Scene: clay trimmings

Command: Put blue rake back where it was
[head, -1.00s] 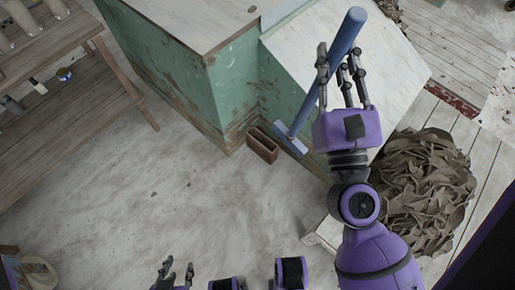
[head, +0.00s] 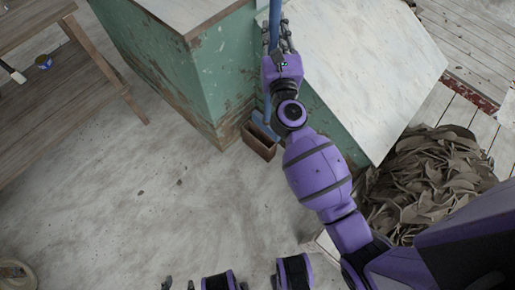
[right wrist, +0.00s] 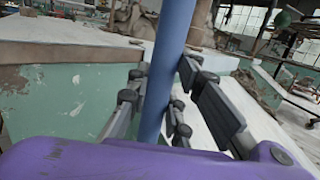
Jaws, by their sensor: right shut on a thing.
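The blue rake (head: 274,22) is upright in my right gripper (head: 279,40), which is shut on its handle. The handle also crosses the middle of the right wrist view (right wrist: 169,75), between the dark fingers (right wrist: 165,110). In the head view the rake's top is cut off by the upper edge. Its lower blue end shows at the small brown box (head: 257,147). I cannot tell whether that end is inside the box or just above it. My left gripper (head: 178,284) shows only its fingertips at the bottom edge, apart and with nothing visible between them.
The box stands on the floor against the worn green cabinet (head: 225,85). A pale sloping board (head: 375,55) lies right of the rake. A pile of clay trimmings (head: 425,185) is at the right. A wooden shelf (head: 60,100) stands left. The floor at centre left is clear.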

